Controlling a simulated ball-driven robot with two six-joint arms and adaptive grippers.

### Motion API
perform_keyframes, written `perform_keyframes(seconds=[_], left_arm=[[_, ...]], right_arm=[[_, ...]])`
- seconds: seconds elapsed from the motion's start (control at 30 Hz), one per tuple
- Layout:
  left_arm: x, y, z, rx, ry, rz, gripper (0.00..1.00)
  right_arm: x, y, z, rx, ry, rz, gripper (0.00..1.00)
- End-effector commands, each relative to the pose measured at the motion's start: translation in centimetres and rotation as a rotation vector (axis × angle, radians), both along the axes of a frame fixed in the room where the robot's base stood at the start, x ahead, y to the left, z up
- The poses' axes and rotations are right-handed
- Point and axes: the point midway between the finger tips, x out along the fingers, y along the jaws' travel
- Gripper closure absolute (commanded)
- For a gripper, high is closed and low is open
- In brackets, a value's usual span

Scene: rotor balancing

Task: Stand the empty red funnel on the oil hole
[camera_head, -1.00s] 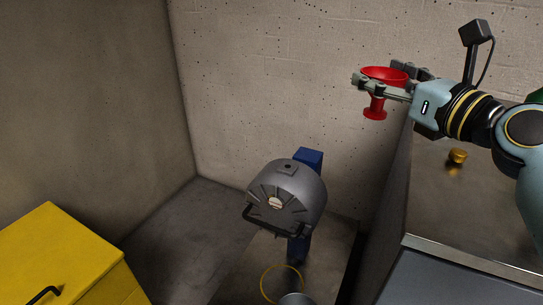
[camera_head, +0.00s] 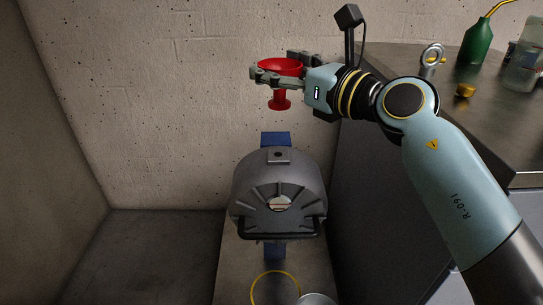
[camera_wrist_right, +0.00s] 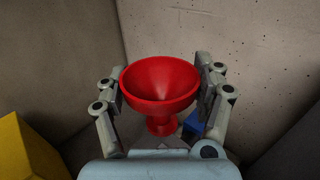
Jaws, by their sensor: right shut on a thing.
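The red funnel (camera_head: 280,68) is upright with its spout down, held in the air above the grey rotor housing (camera_head: 278,185). My right gripper (camera_head: 278,79) is shut on the funnel, one finger on each side of its cone. In the right wrist view the funnel (camera_wrist_right: 160,82) sits between both fingers, and its bowl looks empty. The oil hole (camera_head: 278,155) is a small dark opening on the flat pad on top of the housing. The spout is clear of the hole, well above it. My left gripper is out of view.
A metal-topped bench (camera_head: 480,130) stands at the right with a gold cap (camera_head: 465,90), an eyebolt (camera_head: 432,58), a green oil can (camera_head: 477,42) and a clear bottle (camera_head: 522,65). A blue post (camera_head: 276,139) stands behind the housing. A yellow ring (camera_head: 275,289) lies in front.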

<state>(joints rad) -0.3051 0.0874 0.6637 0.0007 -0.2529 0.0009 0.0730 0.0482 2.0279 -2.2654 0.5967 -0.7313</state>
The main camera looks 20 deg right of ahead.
Motion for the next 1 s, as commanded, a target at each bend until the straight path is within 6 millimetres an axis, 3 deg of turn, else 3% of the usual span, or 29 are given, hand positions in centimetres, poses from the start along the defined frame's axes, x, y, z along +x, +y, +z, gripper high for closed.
perform_keyframes(seconds=[0.1, 0.2, 0.47, 0.63, 1.0], left_arm=[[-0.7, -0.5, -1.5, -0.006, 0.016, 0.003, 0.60], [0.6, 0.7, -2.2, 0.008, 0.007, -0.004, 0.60], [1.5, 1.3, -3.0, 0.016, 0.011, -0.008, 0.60], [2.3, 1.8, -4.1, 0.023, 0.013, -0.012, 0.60], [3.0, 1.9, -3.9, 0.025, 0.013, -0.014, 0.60]], right_arm=[[0.0, 0.0, -2.8, 0.002, 0.009, 0.000, 0.70], [0.0, 0.0, -5.0, 0.002, 0.009, 0.000, 0.70], [0.0, 0.0, -7.3, 0.001, 0.005, 0.000, 0.70], [0.0, 0.0, -10.1, 0.003, 0.008, 0.000, 0.70], [0.0, 0.0, -10.3, 0.001, 0.003, 0.000, 0.70]])
